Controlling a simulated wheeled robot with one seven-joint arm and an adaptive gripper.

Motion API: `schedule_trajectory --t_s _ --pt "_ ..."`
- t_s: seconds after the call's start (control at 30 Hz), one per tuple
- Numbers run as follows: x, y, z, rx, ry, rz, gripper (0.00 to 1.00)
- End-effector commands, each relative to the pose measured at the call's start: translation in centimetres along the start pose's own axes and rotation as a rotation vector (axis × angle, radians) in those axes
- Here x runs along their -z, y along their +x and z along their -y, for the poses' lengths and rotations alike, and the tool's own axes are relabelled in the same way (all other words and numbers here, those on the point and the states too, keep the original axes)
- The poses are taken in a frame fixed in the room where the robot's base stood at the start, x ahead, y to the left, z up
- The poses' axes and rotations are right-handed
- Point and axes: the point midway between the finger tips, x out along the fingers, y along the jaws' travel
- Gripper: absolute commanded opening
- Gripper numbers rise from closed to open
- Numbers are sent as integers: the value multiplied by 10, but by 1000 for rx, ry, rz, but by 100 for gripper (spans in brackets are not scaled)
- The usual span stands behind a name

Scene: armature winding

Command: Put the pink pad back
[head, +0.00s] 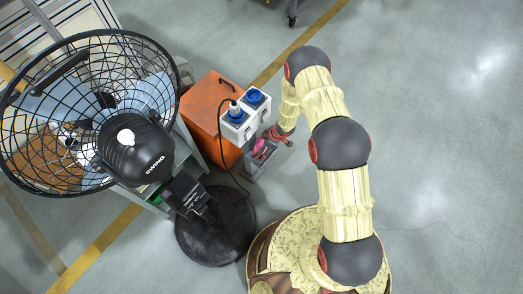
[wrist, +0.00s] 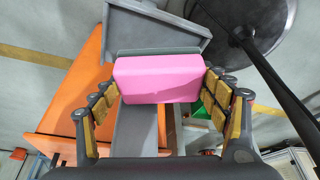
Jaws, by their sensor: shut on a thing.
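The pink pad (wrist: 158,80) is a plain block with rounded edges, in the middle of the wrist view. My gripper (wrist: 160,97) is shut on it, with finger pads at its left and right ends. In the head view the pad (head: 259,147) is a small pink patch beside the orange cabinet, and my gripper (head: 267,145) partly hides it. A grey tray-like part (wrist: 155,28) lies just beyond the pad in the wrist view. I cannot tell whether the pad touches it.
The orange cabinet (head: 203,108) stands left of my gripper, with a white box with blue sockets (head: 236,127) at its side. A black fan (head: 75,115) and its round base (head: 216,235) are at the left. Open floor (head: 440,130) lies to the right.

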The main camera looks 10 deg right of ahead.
Motion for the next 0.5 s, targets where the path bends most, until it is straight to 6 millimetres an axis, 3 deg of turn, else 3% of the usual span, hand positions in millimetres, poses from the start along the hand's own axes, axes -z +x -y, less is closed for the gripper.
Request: schedule_trajectory --t_s 0.27,0.5 --pt "-5 15 -13 0 -1 0 55" --pt "-17 43 -12 0 0 0 55"
